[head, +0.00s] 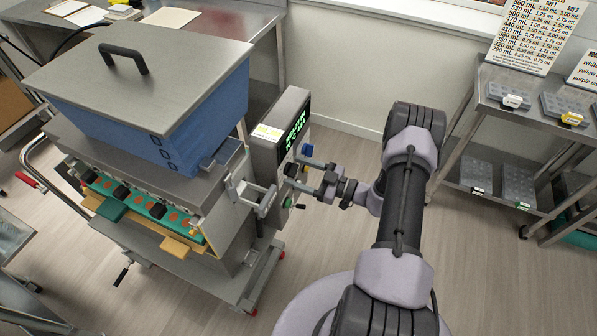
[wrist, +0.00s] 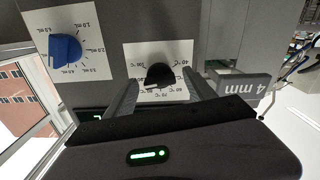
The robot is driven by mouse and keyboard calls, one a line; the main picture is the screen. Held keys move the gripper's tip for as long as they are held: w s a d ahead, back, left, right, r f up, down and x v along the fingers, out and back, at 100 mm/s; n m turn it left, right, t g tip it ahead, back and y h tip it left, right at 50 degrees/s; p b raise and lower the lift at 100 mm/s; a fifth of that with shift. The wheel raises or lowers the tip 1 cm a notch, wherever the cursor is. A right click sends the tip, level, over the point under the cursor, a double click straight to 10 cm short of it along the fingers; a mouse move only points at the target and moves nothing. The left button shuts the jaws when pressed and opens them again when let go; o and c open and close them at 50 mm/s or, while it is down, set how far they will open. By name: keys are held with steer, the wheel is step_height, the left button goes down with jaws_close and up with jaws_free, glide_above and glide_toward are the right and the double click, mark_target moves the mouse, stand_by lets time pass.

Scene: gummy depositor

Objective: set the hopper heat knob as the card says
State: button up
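The hopper heat knob is black and sits on a white card with a °C dial; in the wrist view it is the black knob (wrist: 159,75) at the centre. Its pointer is too small to read surely. My gripper (wrist: 162,88) is open, with one finger on each side of the knob; I cannot tell whether they touch it. In the head view my gripper (head: 304,175) is at the depositor's control panel, in front of the knobs, and the black knob is hard to make out.
A blue knob (wrist: 65,50) on an mL dial is left of the black knob, and shows above my gripper in the head view (head: 307,150). A grey block marked 4 mm (wrist: 240,88) is close on the right. A chart (head: 537,33) stands on the shelf (head: 490,105).

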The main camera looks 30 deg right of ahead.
steer(key=p+v, duration=0.1)
steer(key=v, duration=1.6)
steer(key=shift+s, duration=0.2)
steer(key=shift+d, duration=0.15)
